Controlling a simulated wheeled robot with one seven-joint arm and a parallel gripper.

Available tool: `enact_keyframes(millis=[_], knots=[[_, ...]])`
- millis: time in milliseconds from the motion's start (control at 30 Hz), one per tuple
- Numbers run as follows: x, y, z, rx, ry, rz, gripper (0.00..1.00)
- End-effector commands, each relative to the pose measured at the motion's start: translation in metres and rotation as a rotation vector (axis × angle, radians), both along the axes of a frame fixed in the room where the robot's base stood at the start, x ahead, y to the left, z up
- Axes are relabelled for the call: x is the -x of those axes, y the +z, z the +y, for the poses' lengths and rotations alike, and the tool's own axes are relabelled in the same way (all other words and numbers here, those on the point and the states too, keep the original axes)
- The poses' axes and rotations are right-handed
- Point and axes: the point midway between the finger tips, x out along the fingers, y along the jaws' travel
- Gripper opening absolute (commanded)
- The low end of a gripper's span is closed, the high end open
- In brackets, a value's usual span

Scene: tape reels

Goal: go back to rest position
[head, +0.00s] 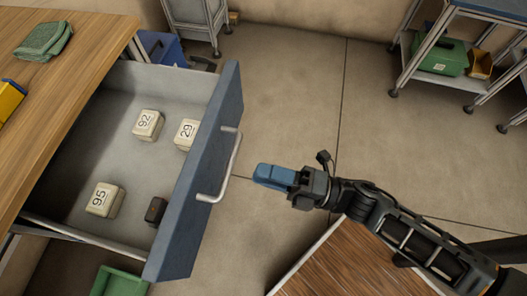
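My gripper (274,177) has blue fingers and is held over the floor, to the right of the open drawer's handle (219,165). A small gap shows between the fingers and the handle, so they look apart. The fingers are seen from above and side on, and whether they are parted is hidden. I see nothing held in them. The arm reaches in from the lower right.
The open drawer (194,190) juts from the wooden workbench (75,75). It holds white blocks numbered 92 (148,125), 29 (186,134) and 95 (105,199), and a dark item (156,211). A wooden surface (345,265) lies below my arm. Floor (300,90) beyond is clear.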

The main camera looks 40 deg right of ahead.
Motion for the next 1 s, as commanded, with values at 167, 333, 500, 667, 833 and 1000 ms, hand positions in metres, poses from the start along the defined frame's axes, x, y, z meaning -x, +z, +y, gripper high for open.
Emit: enact_keyframes(millis=[167, 333, 500, 667, 833, 1000], knots=[[0.000, 0.000, 0.000, 0.000, 0.000, 0.000, 0.34], [0.002, 0.001, -0.001, -0.013, -0.006, 0.011, 0.34], [0.027, 0.017, -0.016, -0.154, -0.074, 0.127, 0.34], [0.067, 0.046, -0.037, -0.449, -0.197, 0.331, 0.34], [0.108, 0.079, -0.052, -0.813, -0.329, 0.543, 0.34], [0.140, 0.107, -0.056, -1.157, -0.439, 0.713, 0.34]])
